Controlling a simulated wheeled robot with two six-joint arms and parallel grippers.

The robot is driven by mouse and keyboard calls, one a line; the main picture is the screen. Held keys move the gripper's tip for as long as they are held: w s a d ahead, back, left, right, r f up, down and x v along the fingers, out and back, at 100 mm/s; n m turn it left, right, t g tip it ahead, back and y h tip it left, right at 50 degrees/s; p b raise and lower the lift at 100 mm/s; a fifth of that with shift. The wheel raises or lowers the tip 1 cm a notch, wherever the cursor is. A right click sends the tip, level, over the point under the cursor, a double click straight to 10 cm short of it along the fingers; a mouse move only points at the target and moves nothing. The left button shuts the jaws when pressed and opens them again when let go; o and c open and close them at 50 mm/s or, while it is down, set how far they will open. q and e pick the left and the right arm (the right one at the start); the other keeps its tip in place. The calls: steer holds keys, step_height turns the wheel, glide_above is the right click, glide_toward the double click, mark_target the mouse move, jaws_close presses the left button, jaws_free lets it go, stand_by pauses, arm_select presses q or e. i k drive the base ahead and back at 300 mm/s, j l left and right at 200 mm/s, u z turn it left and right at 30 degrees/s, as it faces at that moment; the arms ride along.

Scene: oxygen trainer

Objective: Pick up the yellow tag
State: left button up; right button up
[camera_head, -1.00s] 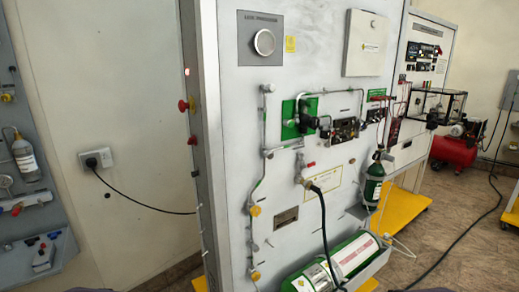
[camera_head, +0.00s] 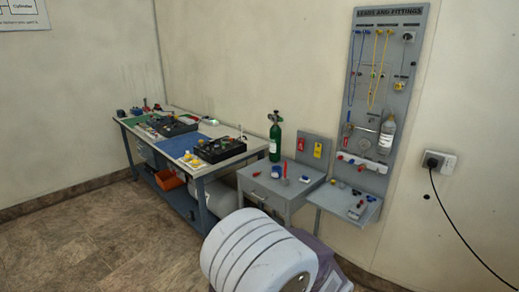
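A small yellow tag (camera_head: 318,150) hangs on the grey upright panel (camera_head: 326,138) at the back of a small grey cabinet (camera_head: 276,187). A red tag (camera_head: 302,144) hangs just left of it on the same panel. Neither of my grippers is in view, and nothing touches the yellow tag.
A green cylinder (camera_head: 275,136) and small red and blue items stand near the panel. A long workbench (camera_head: 200,166) with black trays is to the left. A tool board (camera_head: 390,60) is to the right. A large white grooved cylinder (camera_head: 245,252) blocks the front; floor at left is clear.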

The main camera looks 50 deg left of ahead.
mark_target(317, 150)
steer(key=u, duration=1.2)
